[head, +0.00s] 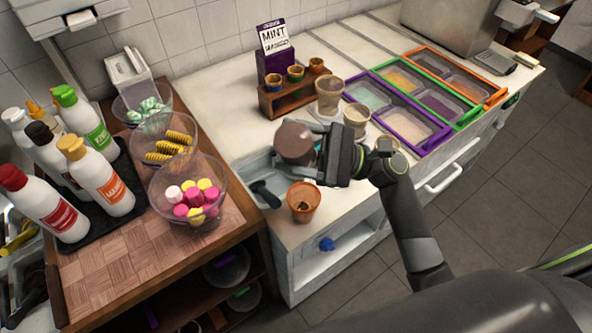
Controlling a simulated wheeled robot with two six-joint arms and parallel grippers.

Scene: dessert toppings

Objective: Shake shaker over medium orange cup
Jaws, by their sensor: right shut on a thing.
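My right gripper (325,155) is shut on the shaker (293,142), whose rounded brown end faces up toward the camera. The gripper covers part of the shaker, so its exact tilt is hard to tell. The shaker is above the counter and shows just above the orange cup (303,203) in the picture. The orange cup stands upright near the counter's front edge, apart from the gripper, with something dark inside. My left gripper is not in view.
A wooden holder (290,95) with small cups and a mint sign (275,40) are at the back. Coloured topping trays (400,122) lie right. Candy bowls (187,194) and sauce bottles (103,182) crowd the left.

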